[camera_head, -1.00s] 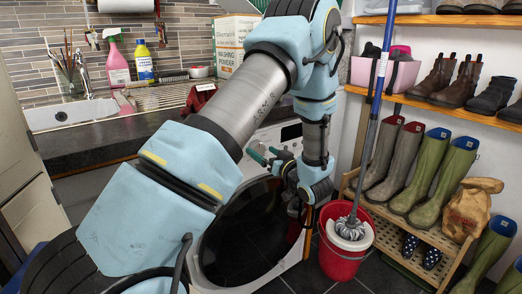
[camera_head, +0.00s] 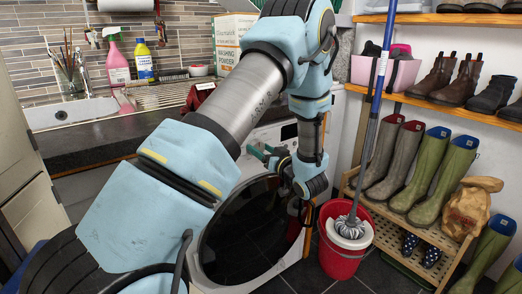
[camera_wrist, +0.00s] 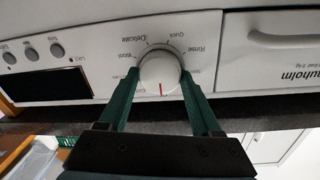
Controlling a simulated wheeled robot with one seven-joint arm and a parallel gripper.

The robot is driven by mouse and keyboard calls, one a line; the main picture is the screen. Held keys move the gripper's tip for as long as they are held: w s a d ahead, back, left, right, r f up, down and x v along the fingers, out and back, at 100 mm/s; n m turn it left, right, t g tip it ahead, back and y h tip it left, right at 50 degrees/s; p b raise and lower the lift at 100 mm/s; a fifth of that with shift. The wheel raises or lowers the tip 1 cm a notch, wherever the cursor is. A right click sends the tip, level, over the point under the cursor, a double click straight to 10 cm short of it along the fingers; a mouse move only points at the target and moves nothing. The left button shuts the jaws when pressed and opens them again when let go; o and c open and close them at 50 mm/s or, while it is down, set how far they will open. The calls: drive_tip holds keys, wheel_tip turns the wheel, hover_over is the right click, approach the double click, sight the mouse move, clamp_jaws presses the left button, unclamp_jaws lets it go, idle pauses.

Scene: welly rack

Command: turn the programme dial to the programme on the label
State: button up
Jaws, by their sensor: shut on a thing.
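The programme dial (camera_wrist: 159,72) is a round white knob on the white washing machine (camera_head: 283,135), shown upside down in the wrist view. A red pointer line on the dial points to the bottom of that picture. Printed words around it include Wool, Delicate, Quick and Rinse; others are partly hidden by my fingers. My gripper (camera_wrist: 160,82) has its green fingers on both sides of the dial and is shut on it. In the head view my gripper (camera_head: 263,154) is at the machine's front panel, and my arm hides the dial. I cannot make out a label naming a programme.
A dark display (camera_wrist: 48,87) and several round buttons are beside the dial. The detergent drawer (camera_wrist: 272,45) is on its other side. A red bucket (camera_head: 342,258) with a mop (camera_head: 351,226) stands close right of my wrist. A boot rack (camera_head: 418,235) is further right.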

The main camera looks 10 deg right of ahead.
drive_tip(key=c, duration=0.4)
drive_tip(key=shift+c, duration=0.2)
drive_tip(key=shift+r+m+p, duration=0.1)
drive_tip(key=shift+m+p, duration=0.3)
drive_tip(key=shift+p, duration=0.05)
drive_tip(key=shift+d+m+p, duration=0.2)
drive_tip(key=shift+m+p, duration=2.75)
drive_tip(key=shift+m, duration=0.45)
drive_tip(key=o, duration=1.4)
drive_tip(key=shift+c, duration=0.2)
